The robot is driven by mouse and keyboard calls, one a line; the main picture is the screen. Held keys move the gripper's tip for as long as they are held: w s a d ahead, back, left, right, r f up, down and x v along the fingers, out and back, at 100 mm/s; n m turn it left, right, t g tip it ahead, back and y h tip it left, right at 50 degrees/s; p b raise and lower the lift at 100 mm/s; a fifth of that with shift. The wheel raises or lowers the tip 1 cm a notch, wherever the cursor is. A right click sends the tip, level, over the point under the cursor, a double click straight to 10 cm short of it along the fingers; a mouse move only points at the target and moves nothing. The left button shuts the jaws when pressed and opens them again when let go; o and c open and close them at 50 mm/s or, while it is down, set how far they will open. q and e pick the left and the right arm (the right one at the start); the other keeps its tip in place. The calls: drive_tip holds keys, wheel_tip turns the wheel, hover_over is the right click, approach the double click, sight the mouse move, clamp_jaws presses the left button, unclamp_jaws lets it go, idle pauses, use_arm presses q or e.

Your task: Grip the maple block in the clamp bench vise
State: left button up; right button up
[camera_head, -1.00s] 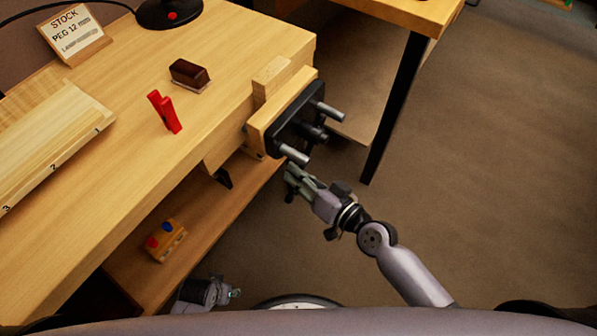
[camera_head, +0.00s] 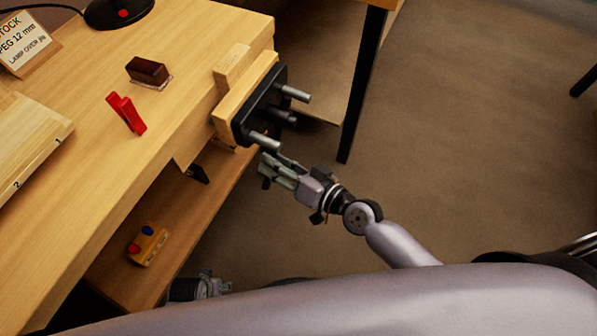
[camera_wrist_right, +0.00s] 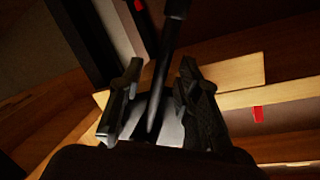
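The clamp bench vise (camera_head: 262,104) is on the bench's right edge, with a pale wooden jaw (camera_head: 240,100), a black plate and metal rods. A small pale block (camera_head: 232,64), likely the maple block, stands upright at the back of the wooden jaw; whether the jaw presses it is unclear. My right gripper (camera_head: 266,170) is just below the vise's near rod. In the wrist view its two fingers (camera_wrist_right: 158,90) stand apart, with a dark bar (camera_wrist_right: 163,80) showing between them; contact cannot be told. My left gripper (camera_head: 218,286) is at the bottom, mostly hidden.
On the bench (camera_head: 190,45) are a red clip-like object (camera_head: 127,113), a dark brown block (camera_head: 148,72), a stock sign (camera_head: 25,45) and a numbered pale board (camera_head: 30,140). A lower shelf (camera_head: 185,240) holds a small block with coloured knobs (camera_head: 147,246). Open floor lies to the right.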

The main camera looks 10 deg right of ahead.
drive_tip(key=v, duration=1.1)
drive_tip(key=shift+a, duration=0.1)
drive_tip(key=shift+f, duration=0.1)
drive_tip(key=shift+c, duration=0.5)
